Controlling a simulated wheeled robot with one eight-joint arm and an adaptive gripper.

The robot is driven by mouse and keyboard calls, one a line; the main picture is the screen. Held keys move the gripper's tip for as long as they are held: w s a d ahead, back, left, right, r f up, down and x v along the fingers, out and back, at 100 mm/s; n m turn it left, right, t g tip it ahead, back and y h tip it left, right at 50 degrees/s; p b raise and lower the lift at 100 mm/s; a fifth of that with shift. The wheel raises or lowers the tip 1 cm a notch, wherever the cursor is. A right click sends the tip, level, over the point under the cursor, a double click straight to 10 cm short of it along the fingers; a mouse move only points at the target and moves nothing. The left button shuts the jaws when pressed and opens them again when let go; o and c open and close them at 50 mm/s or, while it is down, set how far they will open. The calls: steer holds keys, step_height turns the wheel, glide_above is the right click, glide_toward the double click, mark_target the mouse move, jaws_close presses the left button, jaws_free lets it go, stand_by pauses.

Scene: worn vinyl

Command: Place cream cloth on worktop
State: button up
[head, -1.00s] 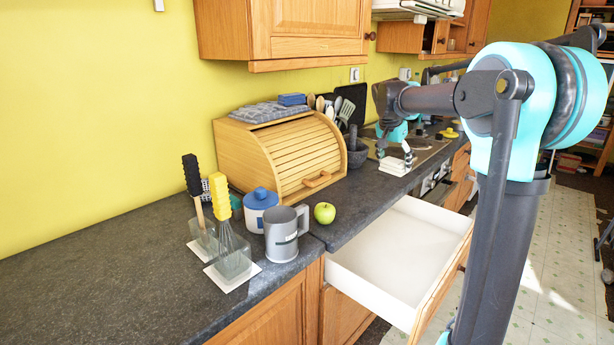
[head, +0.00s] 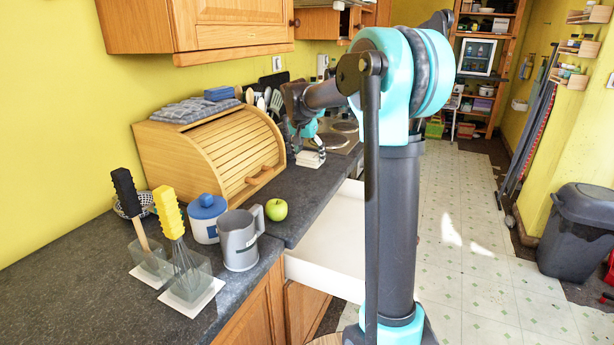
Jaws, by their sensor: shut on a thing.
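The cream cloth (head: 310,159) is a small folded pale stack at the far part of the dark worktop (head: 80,275), to the right of the roll-top bread bin. My gripper (head: 318,148) points down at it and is shut on it. The cloth is at or just above the worktop; I cannot tell whether it rests there. My arm links partly hide the area behind the gripper.
An open white drawer (head: 325,245) juts out below the worktop. The bread bin (head: 215,150), a green apple (head: 277,209), a grey jug (head: 239,240), a blue-lidded pot (head: 206,218) and a whisk (head: 186,262) stand nearer. A hob (head: 341,138) lies beyond.

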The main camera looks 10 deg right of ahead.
mark_target(306, 162)
step_height(306, 162, down, 8)
steer(key=shift+f, duration=0.1)
stand_by(0.4)
steer(key=o, duration=1)
steer(key=shift+o, duration=0.2)
steer(key=v, duration=1.2)
